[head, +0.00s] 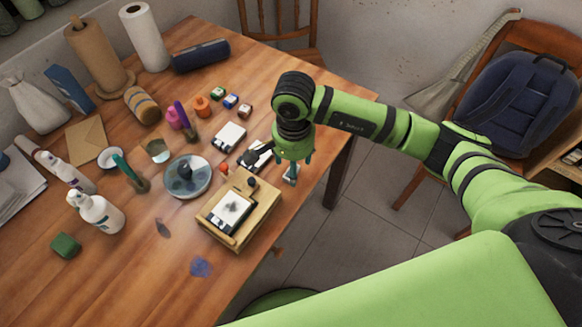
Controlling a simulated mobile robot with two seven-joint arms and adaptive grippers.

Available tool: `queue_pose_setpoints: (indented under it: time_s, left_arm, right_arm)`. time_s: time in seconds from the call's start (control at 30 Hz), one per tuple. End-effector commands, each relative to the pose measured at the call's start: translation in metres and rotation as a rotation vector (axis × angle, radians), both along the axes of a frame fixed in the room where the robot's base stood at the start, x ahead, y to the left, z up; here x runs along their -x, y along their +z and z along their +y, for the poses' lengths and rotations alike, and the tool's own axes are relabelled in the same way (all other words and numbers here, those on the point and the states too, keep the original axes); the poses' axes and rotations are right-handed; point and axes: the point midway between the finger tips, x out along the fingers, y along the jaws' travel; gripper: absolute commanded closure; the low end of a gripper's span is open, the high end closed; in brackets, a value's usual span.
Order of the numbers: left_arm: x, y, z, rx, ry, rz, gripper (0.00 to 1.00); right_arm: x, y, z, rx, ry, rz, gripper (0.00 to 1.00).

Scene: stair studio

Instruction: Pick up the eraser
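My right gripper (291,168) comes in from the right and points down over the table's right edge, beyond the wooden box. Its teal fingers are partly visible. A small pale grey-blue piece (290,174) shows at or just below the fingertips; it may be the eraser, but it is too small to be sure. I cannot tell whether the fingers touch it. My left gripper is not in view. No other thing is clearly an eraser; a green block (65,245) lies at the table's left front.
A wooden box (258,217) with a drawing sheet stands near the gripper, beside white pads (229,137). A round dish (187,190), spray bottle (95,211), paper rolls (144,37) and small coloured pots (218,93) crowd the table. The front wood is mostly clear. Chairs stand beyond.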

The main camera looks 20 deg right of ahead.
Motion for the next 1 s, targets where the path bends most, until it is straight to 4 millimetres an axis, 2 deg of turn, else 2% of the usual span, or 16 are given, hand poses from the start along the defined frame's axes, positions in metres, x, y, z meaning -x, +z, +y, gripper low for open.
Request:
queue_pose_setpoints:
  time_s: [0.07, 0.2, 0.47, 0.5, 0.57, 0.6, 0.63, 1.0]
  left_arm:
    - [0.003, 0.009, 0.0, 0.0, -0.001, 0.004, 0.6]
    - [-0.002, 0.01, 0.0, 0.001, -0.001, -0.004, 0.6]
    - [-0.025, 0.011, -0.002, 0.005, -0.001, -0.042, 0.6]
    - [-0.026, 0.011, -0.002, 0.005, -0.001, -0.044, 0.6]
    - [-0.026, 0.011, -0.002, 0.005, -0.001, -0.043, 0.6]
    - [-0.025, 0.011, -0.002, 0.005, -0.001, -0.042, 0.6]
    - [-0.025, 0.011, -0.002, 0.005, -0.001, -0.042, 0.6]
    - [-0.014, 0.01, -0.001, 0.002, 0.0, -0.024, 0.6]
  right_arm:
    - [0.002, -0.011, -0.003, 0.0, -0.002, 0.007, 0.37]
    - [0.0, -0.028, -0.001, -0.003, 0.0, 0.003, 0.37]
    - [0.0, -0.032, -0.001, -0.003, 0.0, 0.0, 0.37]
    - [0.0, -0.032, -0.001, -0.003, 0.0, 0.0, 0.45]
    - [0.0, -0.032, -0.001, -0.004, 0.0, 0.001, 0.69]
    - [0.0, -0.032, -0.001, -0.004, 0.0, 0.001, 0.84]
    - [0.0, -0.032, -0.001, -0.004, 0.0, 0.001, 0.87]
    - [0.0, -0.031, -0.001, -0.004, 0.0, 0.001, 0.88]
